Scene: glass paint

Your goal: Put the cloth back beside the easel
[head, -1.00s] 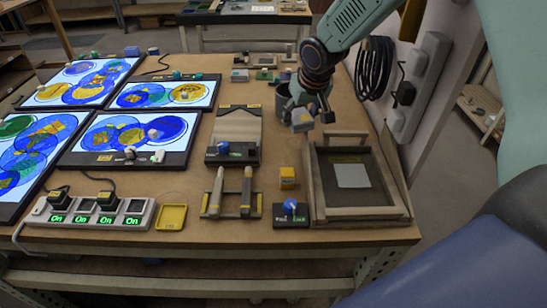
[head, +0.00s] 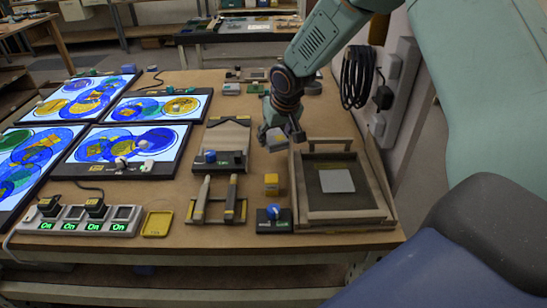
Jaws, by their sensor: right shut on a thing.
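My right gripper (head: 281,138) points down over the table, near the back left corner of the wooden frame. It is shut on the cloth, which is mostly hidden by the fingers and hard to make out. A wooden frame (head: 386,200) with a dark panel and a pale grey square lies at the right of the table. A tilted board (head: 228,136) on a dark base stands left of the gripper; I cannot tell which of these two is the easel. My left gripper is not in view.
Lit panels with coloured discs (head: 125,148) fill the left of the table. A power strip (head: 75,221), a yellow tray (head: 157,224), a tool rack (head: 217,210), a yellow block (head: 271,184) and a blue-knobbed box (head: 273,219) line the front. Cables hang on the right wall.

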